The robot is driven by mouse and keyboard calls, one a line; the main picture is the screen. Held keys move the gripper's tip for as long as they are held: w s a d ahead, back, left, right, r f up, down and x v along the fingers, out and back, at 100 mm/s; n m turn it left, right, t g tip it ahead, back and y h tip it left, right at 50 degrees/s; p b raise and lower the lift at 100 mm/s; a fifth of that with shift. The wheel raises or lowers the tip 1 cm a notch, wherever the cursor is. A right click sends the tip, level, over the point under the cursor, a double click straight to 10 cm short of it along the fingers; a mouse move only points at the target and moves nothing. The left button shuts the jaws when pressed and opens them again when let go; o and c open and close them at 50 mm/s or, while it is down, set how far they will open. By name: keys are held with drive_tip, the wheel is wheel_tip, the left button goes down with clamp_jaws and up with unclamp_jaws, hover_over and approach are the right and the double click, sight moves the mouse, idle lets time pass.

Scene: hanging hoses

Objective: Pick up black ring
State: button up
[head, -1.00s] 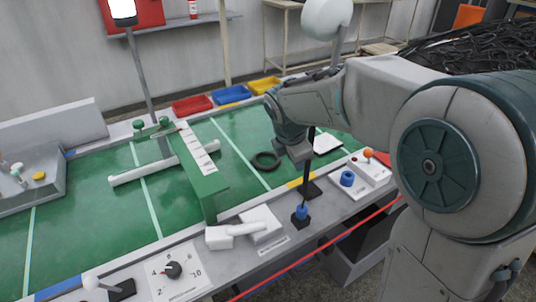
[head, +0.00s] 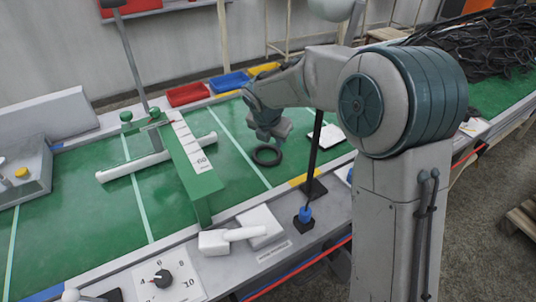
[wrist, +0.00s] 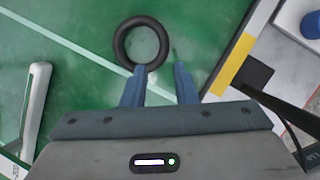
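The black ring (head: 267,155) lies flat on the green table surface. In the wrist view the ring (wrist: 118,42) is just beyond my fingertips, in line with the left finger and the gap. My gripper (head: 268,137) hangs over the table close to the ring. In the wrist view my gripper (wrist: 157,68) is open, its two blue fingers apart with only green surface and part of the ring's near edge around the tips. Nothing is held.
A green gantry with a numbered strip (head: 191,150) stands left of the ring. A black post (head: 315,145) rises close on the right. A white pipe (head: 152,160) lies further left. Red (head: 187,94) and blue (head: 229,81) trays sit at the back.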

hover_over(277, 157)
drive_tip(key=s, duration=0.2)
drive_tip(key=f, duration=0.2)
drive_tip(key=a+f, duration=0.1)
drive_tip(key=f, duration=0.1)
drive_tip(key=shift+s+f, duration=0.15)
drive_tip(key=shift+f, duration=0.1)
drive_tip(key=b+x, duration=0.1)
drive_tip(key=x, duration=0.4)
drive_tip(key=shift+s+d+f, duration=0.1)
drive_tip(key=shift+d+f, duration=0.05)
drive_tip(key=shift+f, duration=0.05)
clamp_jaws()
